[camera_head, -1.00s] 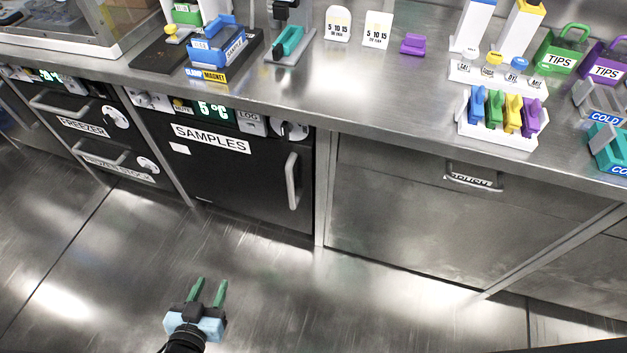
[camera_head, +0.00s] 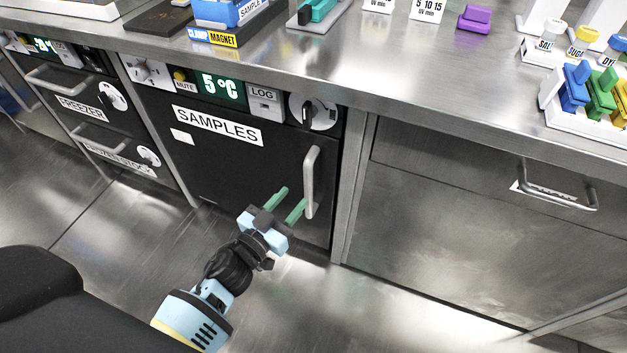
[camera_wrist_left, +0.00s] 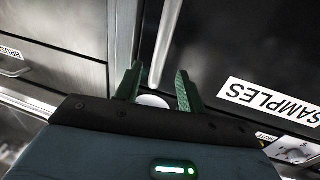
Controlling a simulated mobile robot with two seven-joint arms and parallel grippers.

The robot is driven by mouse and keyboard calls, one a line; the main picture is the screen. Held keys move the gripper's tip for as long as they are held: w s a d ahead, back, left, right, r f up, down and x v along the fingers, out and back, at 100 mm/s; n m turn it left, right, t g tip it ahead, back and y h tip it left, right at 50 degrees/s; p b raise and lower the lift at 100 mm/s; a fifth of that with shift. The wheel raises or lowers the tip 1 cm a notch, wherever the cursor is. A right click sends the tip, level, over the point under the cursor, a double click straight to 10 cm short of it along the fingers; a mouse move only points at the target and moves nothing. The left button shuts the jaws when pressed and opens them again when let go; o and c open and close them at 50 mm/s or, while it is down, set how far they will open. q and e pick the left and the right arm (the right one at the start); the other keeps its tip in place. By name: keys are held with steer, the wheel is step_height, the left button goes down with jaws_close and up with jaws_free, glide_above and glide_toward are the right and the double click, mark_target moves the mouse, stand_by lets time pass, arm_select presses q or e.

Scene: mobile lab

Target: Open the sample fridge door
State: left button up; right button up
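The sample fridge door (camera_head: 225,165) is a dark panel labelled SAMPLES under the bench, and it is shut. Its upright metal handle (camera_head: 311,182) is on the door's right side. My left gripper (camera_head: 291,200) is open, its two green fingers pointing at the handle's lower part. In the left wrist view, the handle (camera_wrist_left: 162,45) stands ahead of and between the open fingers (camera_wrist_left: 158,88); I cannot tell whether they touch it. The SAMPLES label (camera_wrist_left: 268,104) shows at the right there. My right gripper is not in view.
The fridge's control strip (camera_head: 225,88) reads 5 °C, with a round dial with a dark key or knob (camera_head: 312,112) above the handle. Freezer drawers (camera_head: 80,105) are to the left, a steel drawer front (camera_head: 450,230) to the right. The bench top (camera_head: 400,70) juts above.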

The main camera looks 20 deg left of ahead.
mark_target(306, 184)
arm_select(q)
steer(key=b+x, duration=0.1)
steer(key=x, duration=0.6)
steer(key=shift+w+b, duration=0.3)
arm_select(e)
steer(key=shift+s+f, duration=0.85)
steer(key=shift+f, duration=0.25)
arm_select(q)
steer(key=shift+c, duration=0.5)
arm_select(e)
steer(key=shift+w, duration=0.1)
arm_select(q)
jaws_close()
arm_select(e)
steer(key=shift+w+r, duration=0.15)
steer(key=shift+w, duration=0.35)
